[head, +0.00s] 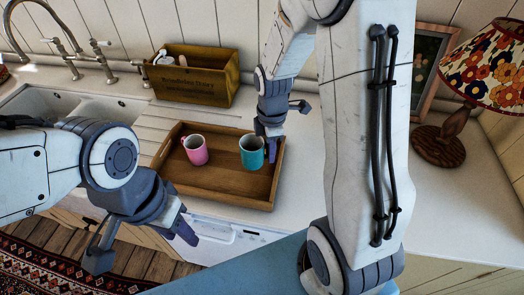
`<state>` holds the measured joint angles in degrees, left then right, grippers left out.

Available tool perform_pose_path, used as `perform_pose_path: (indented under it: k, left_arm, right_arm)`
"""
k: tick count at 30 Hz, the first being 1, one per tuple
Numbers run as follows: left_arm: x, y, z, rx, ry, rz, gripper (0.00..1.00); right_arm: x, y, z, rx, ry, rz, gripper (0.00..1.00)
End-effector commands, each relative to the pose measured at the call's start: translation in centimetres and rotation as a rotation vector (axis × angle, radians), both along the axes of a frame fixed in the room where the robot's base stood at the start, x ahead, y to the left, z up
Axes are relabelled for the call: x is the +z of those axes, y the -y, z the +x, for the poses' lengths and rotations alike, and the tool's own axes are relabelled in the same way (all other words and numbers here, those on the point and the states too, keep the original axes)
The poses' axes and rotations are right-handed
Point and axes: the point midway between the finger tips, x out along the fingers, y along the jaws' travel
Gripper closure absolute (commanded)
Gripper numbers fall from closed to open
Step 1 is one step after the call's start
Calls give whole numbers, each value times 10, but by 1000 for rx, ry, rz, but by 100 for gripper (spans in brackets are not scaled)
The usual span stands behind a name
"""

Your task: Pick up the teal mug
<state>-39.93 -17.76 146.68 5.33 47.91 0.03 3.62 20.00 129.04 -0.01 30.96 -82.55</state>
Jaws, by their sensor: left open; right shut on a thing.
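The teal mug (251,153) stands upright in the right part of the wooden tray (259,202). My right gripper (271,150) reaches down from above and is shut on the mug's right side. Part of the mug's right edge is hidden by the finger. The mug appears to be at the tray floor; I cannot tell whether it is lifted. My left gripper (143,246) is open and empty, in front of the counter to the lower left.
A pink mug (197,153) stands in the tray left of the teal mug. A wooden box (196,78) stands behind the tray. The sink (86,108) and tap (72,52) are at left. A flowered lamp (443,142) and a picture frame (428,62) stand at right.

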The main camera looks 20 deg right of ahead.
Motion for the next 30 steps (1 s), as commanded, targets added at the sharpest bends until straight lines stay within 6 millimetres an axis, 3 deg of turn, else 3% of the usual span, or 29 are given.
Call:
perform_pose_path:
  k: [12, 30]
  left_arm:
    - [-8, 0, 0, 0, 0, 0, 56]
    - [-11, 0, 0, 0, 0, 0, 56]
  right_arm:
    - [23, 14, -37, -1, 2, 0, 100]
    - [36, 22, -56, 0, 1, 0, 100]
